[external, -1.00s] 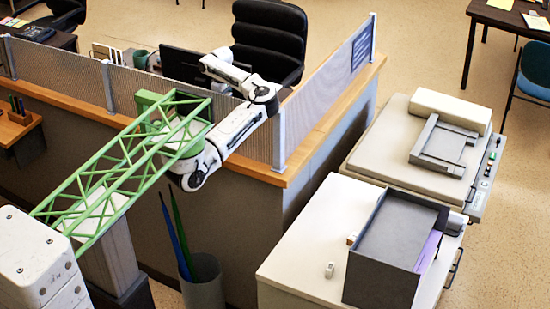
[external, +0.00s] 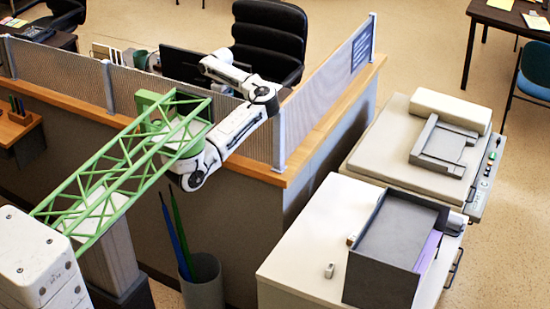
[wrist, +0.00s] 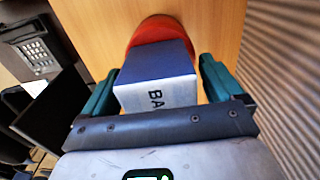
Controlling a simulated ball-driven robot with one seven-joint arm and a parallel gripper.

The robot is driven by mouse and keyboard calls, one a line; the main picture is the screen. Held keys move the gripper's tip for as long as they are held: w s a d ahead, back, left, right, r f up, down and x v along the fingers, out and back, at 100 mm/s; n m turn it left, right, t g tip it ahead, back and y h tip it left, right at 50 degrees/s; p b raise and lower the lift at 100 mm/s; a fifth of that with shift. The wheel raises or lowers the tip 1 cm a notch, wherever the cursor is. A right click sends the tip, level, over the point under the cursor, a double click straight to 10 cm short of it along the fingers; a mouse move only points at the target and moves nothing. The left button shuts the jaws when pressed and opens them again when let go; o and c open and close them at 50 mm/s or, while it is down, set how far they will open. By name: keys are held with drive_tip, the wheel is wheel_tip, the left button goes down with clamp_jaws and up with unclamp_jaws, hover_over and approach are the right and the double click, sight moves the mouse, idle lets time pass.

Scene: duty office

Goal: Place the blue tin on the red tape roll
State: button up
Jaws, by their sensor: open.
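The blue tin (wrist: 156,66) shows in the wrist view as a boxy shape with a blue top and a pale lettered side. The red tape roll (wrist: 163,27) shows beyond and partly under the tin, on a wood-coloured surface. The tin overlaps the roll in the picture; how it bears on the roll is hidden. My gripper (wrist: 160,70) is open, with one green finger on each side of the tin. Small gaps seem to show between fingers and tin. In the external view the partition hides the gripper, tin and roll.
A ribbed partition (wrist: 281,80) runs close along the right in the wrist view. A keypad phone (wrist: 37,52) and a dark screen (wrist: 52,105) are at the left. In the external view my arm reaches over the partition (external: 190,104) near a black chair (external: 268,40).

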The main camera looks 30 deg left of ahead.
wheel_tip(320, 180, up, 12)
idle(0.5)
